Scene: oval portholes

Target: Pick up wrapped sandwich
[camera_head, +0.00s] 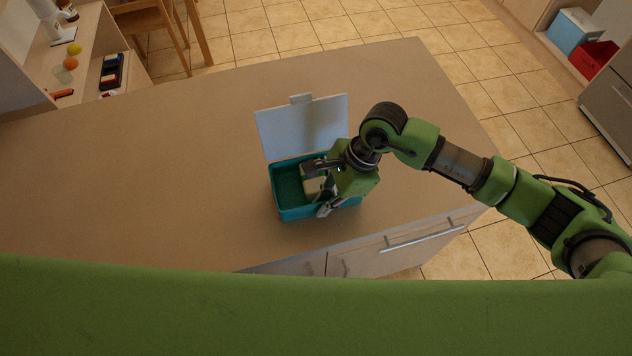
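A teal box (297,213) stands on the counter with its white lid (302,128) raised at the back. A small pale block, apparently the wrapped sandwich (313,187), shows inside it, partly hidden by my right gripper. My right gripper (321,188) reaches down into the right part of the box. Its fingers are spread, one behind the pale block and one in front of it, near the front wall. I cannot tell whether either finger touches the block. My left gripper is out of view.
The brown counter (150,180) is clear around the box. Its front edge with a drawer handle (425,238) lies close in front. A shelf at the far left holds a yellow fruit (74,49) and other items. Blue and red bins (592,60) stand far right.

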